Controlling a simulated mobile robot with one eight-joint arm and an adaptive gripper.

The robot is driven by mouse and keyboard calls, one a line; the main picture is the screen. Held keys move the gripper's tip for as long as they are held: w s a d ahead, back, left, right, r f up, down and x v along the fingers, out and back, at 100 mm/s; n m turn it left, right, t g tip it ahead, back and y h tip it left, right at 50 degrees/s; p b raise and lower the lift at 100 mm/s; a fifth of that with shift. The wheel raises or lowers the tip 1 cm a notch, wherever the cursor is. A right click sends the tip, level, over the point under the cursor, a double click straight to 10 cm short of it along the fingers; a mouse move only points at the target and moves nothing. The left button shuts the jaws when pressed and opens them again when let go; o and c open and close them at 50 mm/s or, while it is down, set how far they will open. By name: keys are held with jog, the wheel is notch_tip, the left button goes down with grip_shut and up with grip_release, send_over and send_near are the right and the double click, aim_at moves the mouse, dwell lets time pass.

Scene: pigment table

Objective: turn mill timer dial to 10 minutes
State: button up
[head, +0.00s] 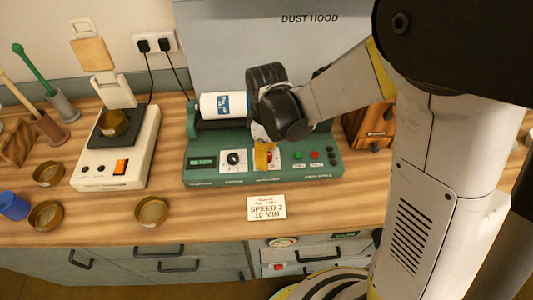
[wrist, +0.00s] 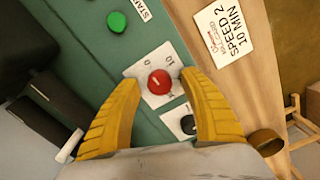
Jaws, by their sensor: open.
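The green mill (head: 205,175) stands on the wooden table, with a white jar lying on its rollers. The red timer dial (wrist: 159,82) sits on a white plate with a printed scale; "0" and "10" are legible in the wrist view. A light pointer mark shows on the dial, but its exact setting is hard to read. My gripper (wrist: 160,78) is open, its yellow fingers on either side of the red dial with gaps visible. In the head view, a yellow finger (head: 263,156) partly hides the dial. I cannot tell how far the fingertips are above the panel.
A black dial (head: 233,158) on a white plate sits beside the timer dial. Green (head: 298,155) and red (head: 314,154) buttons lie to the right. A card (head: 267,207) reading "SPEED 2 10 MIN" lies in front. A scale (head: 118,160) and brass bowls (head: 151,211) stand left.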

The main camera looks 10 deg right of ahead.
grip_shut()
jog(key=shift+m, duration=0.4)
jog(key=m+b, duration=0.1)
jog(key=m, duration=0.4)
jog(key=shift+m, duration=0.4)
jog(key=m, duration=0.5)
grip_release()
